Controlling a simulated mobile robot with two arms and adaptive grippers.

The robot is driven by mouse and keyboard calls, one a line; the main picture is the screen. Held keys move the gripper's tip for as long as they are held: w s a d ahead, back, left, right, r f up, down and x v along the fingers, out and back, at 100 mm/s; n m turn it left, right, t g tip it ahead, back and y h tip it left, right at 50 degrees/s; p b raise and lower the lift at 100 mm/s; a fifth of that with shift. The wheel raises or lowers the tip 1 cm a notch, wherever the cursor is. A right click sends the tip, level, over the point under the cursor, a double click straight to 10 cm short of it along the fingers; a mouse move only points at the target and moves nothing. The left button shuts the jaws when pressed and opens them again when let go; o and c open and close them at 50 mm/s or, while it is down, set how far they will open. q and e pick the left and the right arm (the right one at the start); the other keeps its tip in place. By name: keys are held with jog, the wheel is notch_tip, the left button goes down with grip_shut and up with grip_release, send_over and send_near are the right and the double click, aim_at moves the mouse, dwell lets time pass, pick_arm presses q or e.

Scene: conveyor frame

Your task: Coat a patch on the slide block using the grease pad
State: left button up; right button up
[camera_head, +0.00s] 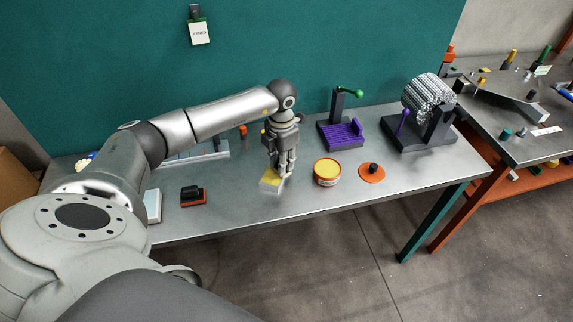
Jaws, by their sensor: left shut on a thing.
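A small pale block with a yellow top, which looks like the slide block (269,186), sits on the metal bench at centre. My left gripper (284,174) points down at its right end, with the fingers closed together. The thing between the fingers is small and mostly hidden; I take it to be the grease pad. I cannot tell whether it touches the yellow surface. An open orange tin of yellow grease (327,168) stands just right of the gripper. My right gripper is not in view.
An orange lid with a black knob (372,176) lies right of the tin. A black-and-orange item (193,196) lies to the left. Behind are a purple fixture (341,135) and a ribbed roller on a stand (428,98). The bench's front edge is close.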

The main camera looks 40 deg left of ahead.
pick_arm(q)
jog(key=shift+s+d, duration=0.1)
jog(key=shift+d, duration=0.75)
jog(key=shift+s+d+f+p, duration=0.15)
jog(key=shift+d+p, duration=0.25)
jog(key=shift+d, duration=0.85)
notch_tip(320, 180, up, 6)
jog(key=p, duration=0.4)
notch_tip(320, 180, up, 3)
jog(key=shift+r+p, duration=0.1)
jog(key=shift+p, duration=0.85)
